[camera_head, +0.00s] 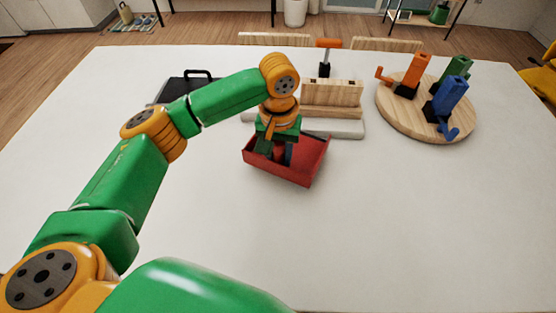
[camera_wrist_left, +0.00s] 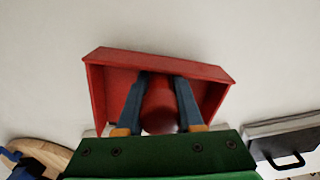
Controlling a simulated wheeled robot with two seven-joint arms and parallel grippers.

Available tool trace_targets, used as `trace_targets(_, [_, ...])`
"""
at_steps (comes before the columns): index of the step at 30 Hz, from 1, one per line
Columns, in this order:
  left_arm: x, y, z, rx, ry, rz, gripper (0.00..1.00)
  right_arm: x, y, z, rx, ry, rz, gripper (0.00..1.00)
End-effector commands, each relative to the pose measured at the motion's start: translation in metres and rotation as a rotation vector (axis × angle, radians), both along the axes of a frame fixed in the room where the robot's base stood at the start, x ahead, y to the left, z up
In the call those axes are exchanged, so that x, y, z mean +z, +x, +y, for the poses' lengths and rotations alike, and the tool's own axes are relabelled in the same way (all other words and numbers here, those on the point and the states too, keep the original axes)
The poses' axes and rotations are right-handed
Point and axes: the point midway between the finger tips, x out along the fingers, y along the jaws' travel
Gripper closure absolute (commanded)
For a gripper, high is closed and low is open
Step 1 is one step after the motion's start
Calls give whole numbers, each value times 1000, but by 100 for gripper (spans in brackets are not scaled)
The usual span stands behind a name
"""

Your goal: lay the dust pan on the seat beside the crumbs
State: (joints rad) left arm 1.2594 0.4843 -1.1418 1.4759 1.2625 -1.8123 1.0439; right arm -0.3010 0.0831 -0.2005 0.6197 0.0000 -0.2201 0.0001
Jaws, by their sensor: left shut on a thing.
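The red dust pan (camera_head: 312,160) is an open, shallow tray held over the white table, near its middle. In the left wrist view the dust pan (camera_wrist_left: 215,72) fills the centre, with its rounded red handle (camera_wrist_left: 160,105) between my fingers. My left gripper (camera_head: 281,152) reaches down into the pan from above and is shut on that handle. It also shows in the left wrist view (camera_wrist_left: 163,88). I cannot tell whether the pan touches the table. I make out no crumbs and cannot identify the seat. My right gripper is not in view.
Behind the pan, a pale slab (camera_head: 345,129) bears a slotted wooden block (camera_head: 332,100) and an orange-topped tool (camera_head: 327,55). A round wooden board (camera_head: 390,108) holds orange, green and blue tools at right. The front right tabletop is clear.

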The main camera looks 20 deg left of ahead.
Motion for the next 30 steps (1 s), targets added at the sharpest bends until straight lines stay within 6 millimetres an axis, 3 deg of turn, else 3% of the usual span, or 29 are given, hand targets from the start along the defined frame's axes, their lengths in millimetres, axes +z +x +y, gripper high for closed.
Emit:
trace_targets(6, [-32, 0, 3, 0, 2, 1, 100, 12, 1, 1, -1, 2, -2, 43])
trace_targets(14, [-35, 0, 3, -1, 1, 1, 100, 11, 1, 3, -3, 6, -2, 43])
trace_targets(15, [-35, 0, 3, -1, 1, 1, 59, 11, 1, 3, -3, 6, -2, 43])
trace_targets(18, [-35, 0, 3, -1, 1, 1, 34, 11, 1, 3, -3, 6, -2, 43])
trace_targets(26, [-34, 0, 3, 0, 1, 0, 34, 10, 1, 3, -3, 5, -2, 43])
trace_targets(30, [-20, 1, 2, 0, -1, -2, 34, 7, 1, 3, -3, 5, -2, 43])
